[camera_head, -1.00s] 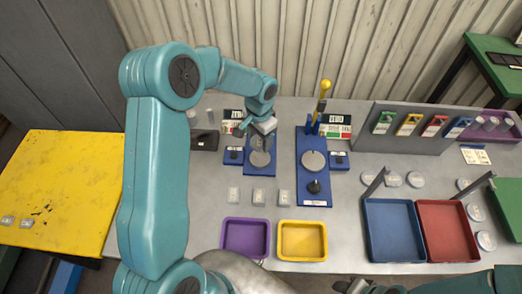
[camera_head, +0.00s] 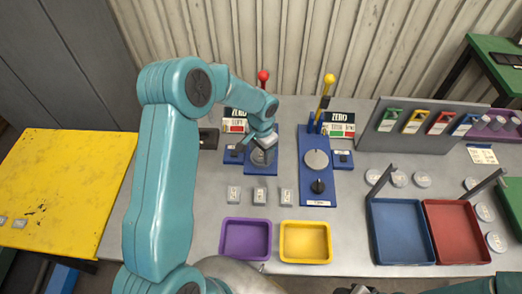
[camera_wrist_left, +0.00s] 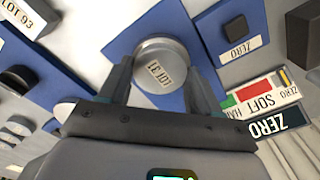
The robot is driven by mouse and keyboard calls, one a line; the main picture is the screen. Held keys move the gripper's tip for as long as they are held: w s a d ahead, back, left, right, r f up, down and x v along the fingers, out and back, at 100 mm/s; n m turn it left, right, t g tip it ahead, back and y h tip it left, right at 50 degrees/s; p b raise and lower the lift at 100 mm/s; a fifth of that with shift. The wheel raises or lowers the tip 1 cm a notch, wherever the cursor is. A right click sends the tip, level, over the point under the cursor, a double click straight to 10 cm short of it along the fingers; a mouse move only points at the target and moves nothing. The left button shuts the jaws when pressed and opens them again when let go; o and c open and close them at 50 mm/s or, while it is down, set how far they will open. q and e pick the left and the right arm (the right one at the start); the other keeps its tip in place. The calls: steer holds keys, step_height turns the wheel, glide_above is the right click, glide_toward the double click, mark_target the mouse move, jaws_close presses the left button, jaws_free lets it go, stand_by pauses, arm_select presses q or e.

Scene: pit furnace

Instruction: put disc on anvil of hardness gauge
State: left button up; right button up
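A round grey disc with a "LOT 31" label (camera_wrist_left: 160,65) sits between the fingertips of my left gripper (camera_wrist_left: 160,75) in the wrist view. The fingers flank it on both sides and appear closed on its edge. In the head view my left gripper (camera_head: 263,148) is above the round anvil of the left blue gauge (camera_head: 261,168), the one with a red-knobbed lever (camera_head: 263,76). The gripper partly hides the anvil, and I cannot tell if the disc touches it. My right gripper is not in view.
A second blue gauge (camera_head: 319,185) with a yellow-knobbed lever (camera_head: 328,79) stands to the right. Small labelled blocks (camera_head: 260,196) lie in front, before purple (camera_head: 245,222) and yellow (camera_head: 306,261) trays. Blue (camera_head: 400,262) and red (camera_head: 455,262) trays and several loose discs (camera_head: 400,179) are farther right.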

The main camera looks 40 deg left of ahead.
mark_target(261, 153)
arm_select(q)
steer(key=o, duration=0.3)
steer(key=shift+w, duration=0.1)
steer(key=shift+a, duration=0.1)
steer(key=shift+r+p, duration=0.3)
step_height(261, 153, up, 5)
steer(key=p, duration=0.3)
steer(key=shift+r, duration=0.15)
step_height(261, 153, up, 6)
steer(key=shift+r, duration=0.25)
